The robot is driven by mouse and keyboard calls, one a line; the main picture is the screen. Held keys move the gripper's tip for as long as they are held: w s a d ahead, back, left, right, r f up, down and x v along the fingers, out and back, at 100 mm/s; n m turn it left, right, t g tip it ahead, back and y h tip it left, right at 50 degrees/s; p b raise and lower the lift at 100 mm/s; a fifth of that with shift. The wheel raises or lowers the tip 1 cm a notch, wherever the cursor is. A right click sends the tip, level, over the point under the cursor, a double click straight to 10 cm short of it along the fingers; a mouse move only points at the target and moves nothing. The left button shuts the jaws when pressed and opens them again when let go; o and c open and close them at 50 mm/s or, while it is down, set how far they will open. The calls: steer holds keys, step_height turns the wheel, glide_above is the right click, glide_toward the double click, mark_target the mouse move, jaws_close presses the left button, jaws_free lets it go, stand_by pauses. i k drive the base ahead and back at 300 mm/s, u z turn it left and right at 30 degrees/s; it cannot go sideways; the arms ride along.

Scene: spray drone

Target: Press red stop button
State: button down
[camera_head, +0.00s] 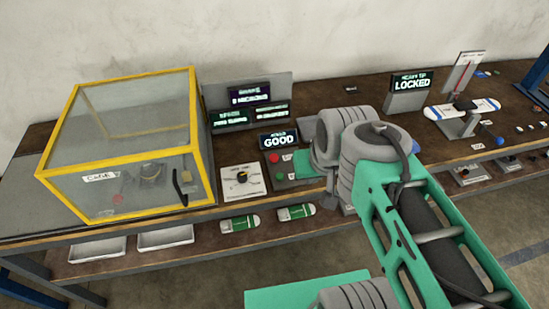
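A small red button (273,158) is on a grey control box on the bench, just right of a white dial box. A green button (278,176) is below it on the same box. My teal and grey arm reaches in from the lower right, and its grey wrist joints are just right of this control box, covering part of the bench there. My gripper does not show; it seems to be hidden behind these joints. The red button itself is in clear sight.
A yellow-framed clear enclosure (192,110) stands on the left. A white dial box (240,186) and a sign reading GOOD (279,141) are near the button. A LOCKED sign (411,81) and a white and blue drone part (487,105) are to the right.

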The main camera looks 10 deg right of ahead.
mark_target(273, 158)
steer(key=u, duration=0.55)
steer(key=k, duration=0.65)
steer(key=u, duration=0.75)
steer(key=i, duration=1.2)
steer(key=z, duration=0.6)
